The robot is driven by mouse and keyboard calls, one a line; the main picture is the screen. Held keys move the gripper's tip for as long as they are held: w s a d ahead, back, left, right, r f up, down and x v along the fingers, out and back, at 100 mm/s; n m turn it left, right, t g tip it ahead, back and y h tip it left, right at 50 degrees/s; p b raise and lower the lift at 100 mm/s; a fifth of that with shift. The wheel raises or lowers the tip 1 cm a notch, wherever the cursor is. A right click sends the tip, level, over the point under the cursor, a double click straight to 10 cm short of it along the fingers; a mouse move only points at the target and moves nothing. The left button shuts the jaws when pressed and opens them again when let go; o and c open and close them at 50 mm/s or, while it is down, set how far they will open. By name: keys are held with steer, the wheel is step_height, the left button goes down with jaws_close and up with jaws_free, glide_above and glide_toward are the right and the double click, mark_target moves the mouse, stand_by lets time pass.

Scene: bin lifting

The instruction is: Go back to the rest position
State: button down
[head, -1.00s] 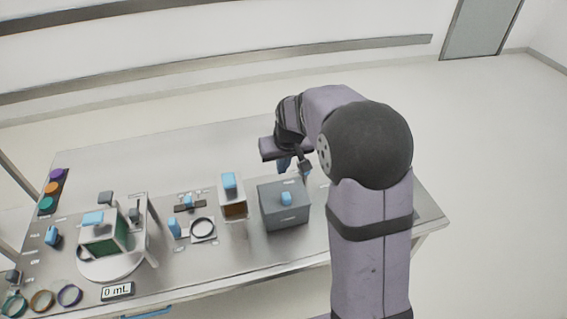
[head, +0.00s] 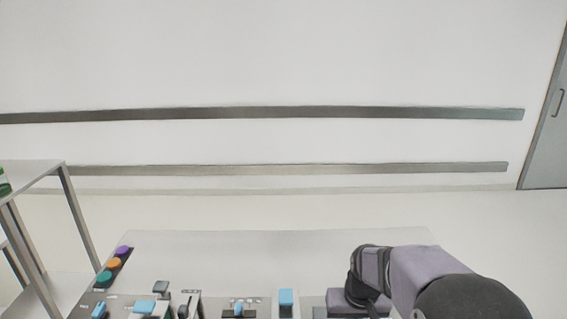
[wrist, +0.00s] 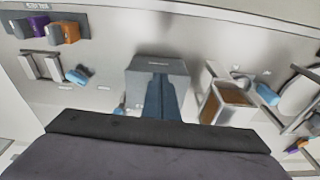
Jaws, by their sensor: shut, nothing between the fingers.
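My gripper (wrist: 162,95) shows in the wrist view with its two dark blue fingers together, shut and empty. The fingers overlap the view of a grey box (wrist: 182,66) behind them. I cannot tell the exact gap between fingertips and box. In the head view my wrist and arm are at the lower right over the bench, and the fingertips are hidden below the picture edge.
The steel bench (head: 300,250) is clear along its back. Purple, orange and green round pieces (head: 115,263) line its left side. A brown-fronted container (wrist: 228,102) and blue-handled items (wrist: 267,93) stand right of the box. A rack (head: 65,200) stands at left.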

steer(key=s+a+f+g, duration=0.1)
steer(key=s+f, duration=0.1)
steer(key=s, duration=1.6)
steer(key=shift+a+g, duration=0.35)
steer(key=shift+g, duration=0.05)
steer(key=c, duration=2.4)
jaws_free()
steer(key=shift+f, duration=0.1)
steer(key=shift+c, duration=0.2)
